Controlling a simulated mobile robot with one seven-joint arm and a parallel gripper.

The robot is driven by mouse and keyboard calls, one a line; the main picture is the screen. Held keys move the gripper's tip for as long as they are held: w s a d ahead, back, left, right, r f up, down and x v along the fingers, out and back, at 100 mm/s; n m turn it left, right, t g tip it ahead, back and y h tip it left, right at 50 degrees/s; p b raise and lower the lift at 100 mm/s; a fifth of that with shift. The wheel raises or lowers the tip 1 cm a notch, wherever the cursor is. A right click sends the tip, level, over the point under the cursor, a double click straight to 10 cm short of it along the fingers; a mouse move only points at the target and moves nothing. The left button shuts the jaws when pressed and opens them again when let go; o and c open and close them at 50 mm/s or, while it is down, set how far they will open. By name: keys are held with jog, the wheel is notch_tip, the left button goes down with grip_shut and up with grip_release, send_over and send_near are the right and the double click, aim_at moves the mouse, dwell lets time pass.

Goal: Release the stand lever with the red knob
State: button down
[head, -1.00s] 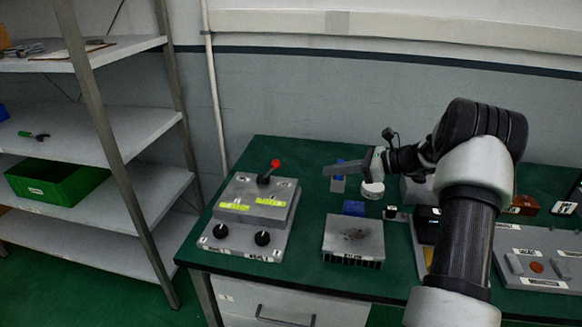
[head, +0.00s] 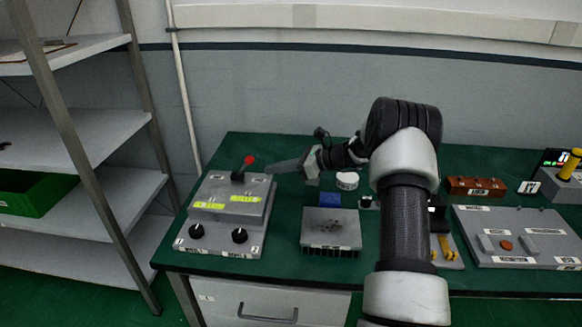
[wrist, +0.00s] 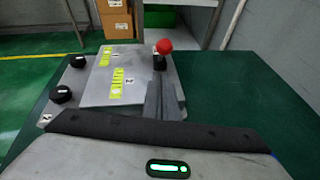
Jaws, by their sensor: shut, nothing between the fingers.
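The lever with the red knob (head: 249,160) stands at the back right of a grey stand (head: 205,227) with yellow labels and two black knobs. In the wrist view the red knob (wrist: 164,46) sits on a dark lever at the top edge of the stand (wrist: 76,78). My gripper (head: 270,169) is shut and empty, just right of the lever and pointing left towards it. In the wrist view my gripper's fingers (wrist: 160,88) reach up close below the lever's dark base. I cannot tell whether they touch it.
A dark finned block (head: 330,228), a blue cube (head: 330,199) and a white round container (head: 347,180) stand right of the stand on the green table. A grey panel (head: 480,242) lies farther right. A shelf with a green crate (head: 28,195) is at the left.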

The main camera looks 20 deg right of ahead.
aim_at(244, 167)
jog(key=shift+w+a+r, duration=0.45)
jog(key=shift+a, duration=0.2)
jog(key=shift+w+a+r, duration=0.4)
jog(key=shift+a, duration=0.2)
jog(key=shift+r, duration=0.1)
